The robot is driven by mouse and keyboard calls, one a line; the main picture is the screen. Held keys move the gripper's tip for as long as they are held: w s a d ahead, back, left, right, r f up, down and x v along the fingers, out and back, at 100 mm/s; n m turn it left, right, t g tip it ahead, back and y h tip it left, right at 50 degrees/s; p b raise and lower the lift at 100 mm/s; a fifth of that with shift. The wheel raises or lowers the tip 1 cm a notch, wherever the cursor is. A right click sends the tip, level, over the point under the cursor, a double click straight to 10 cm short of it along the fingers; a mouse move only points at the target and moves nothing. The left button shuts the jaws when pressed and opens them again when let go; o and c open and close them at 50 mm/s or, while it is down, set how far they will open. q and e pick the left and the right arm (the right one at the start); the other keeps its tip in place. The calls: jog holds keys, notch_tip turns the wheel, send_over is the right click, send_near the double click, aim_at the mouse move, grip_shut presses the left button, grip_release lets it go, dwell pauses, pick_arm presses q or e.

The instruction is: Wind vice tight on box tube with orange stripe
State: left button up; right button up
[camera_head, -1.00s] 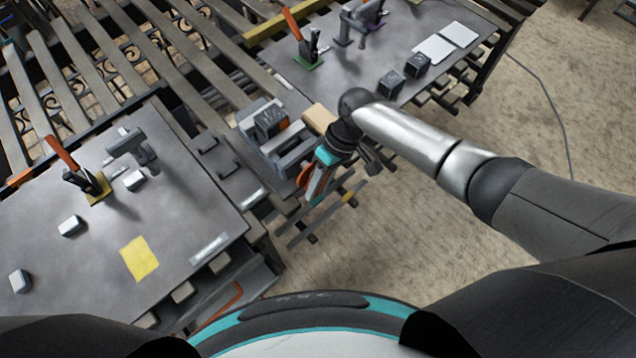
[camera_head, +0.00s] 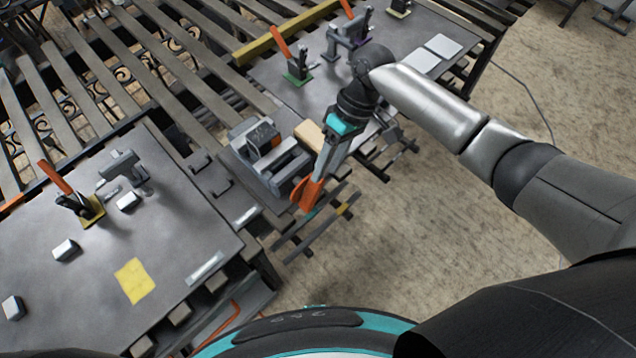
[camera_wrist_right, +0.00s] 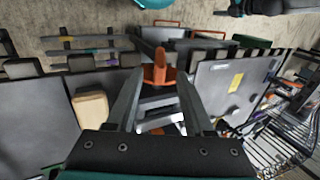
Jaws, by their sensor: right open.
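A grey vice (camera_head: 284,170) stands on the narrow bench between two metal tables. A dark box tube (camera_head: 261,136) sits between its jaws; any gap at the jaws is too small to tell. My right gripper (camera_head: 309,188) points down beside the vice's front end, by an orange handle (camera_head: 303,198). In the right wrist view my right gripper (camera_wrist_right: 159,73) is open, its fingers on either side of the orange handle (camera_wrist_right: 157,84). Contact with the handle cannot be told. The gripper body partly hides the vice in that view. My left gripper is not in view.
A tan block (camera_head: 308,134) lies right beside the vice. The left table (camera_head: 180,235) carries an orange-handled clamp (camera_head: 75,200), white blocks and a yellow sheet (camera_head: 135,281). The right table (camera_head: 310,92) holds more clamps and white plates. Open floor lies at the right.

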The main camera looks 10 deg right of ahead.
aim_at(315, 193)
jog(key=shift+v, duration=2.1)
jog(key=shift+o, duration=1.2)
jog(key=shift+a+n+b, duration=0.1)
jog(key=shift+n+b, duration=0.2)
jog(key=shift+o, duration=0.4)
jog(key=a+n+b, duration=0.1)
jog(key=n, duration=0.1)
jog(key=a+n+h+b, duration=0.1)
jog(key=n+b, duration=0.1)
jog(key=n+t+b, duration=0.1)
jog(key=n+b, duration=0.1)
jog(key=n, duration=0.1)
jog(key=shift+w+a+r, duration=0.25)
jog(key=shift+a+r, duration=0.15)
jog(key=n+b, duration=0.1)
jog(key=n, duration=0.1)
jog(key=s+n+t+h+b, duration=0.1)
jog(key=n+b, duration=0.1)
jog(key=n, duration=0.1)
jog(key=a+n+h+b, duration=0.1)
jog(key=n+b, duration=0.1)
jog(key=shift+s+a+r+n+t, duration=0.1)
jog(key=shift+s+r+n+t, duration=0.05)
jog(key=shift+s+n+t, duration=0.15)
jog(key=n, duration=0.1)
jog(key=n+h+b, duration=0.1)
jog(key=shift+s+n, duration=0.4)
notch_tip(315, 193, down, 15)
jog(key=b, duration=0.2)
jog(key=shift+b, duration=0.4)
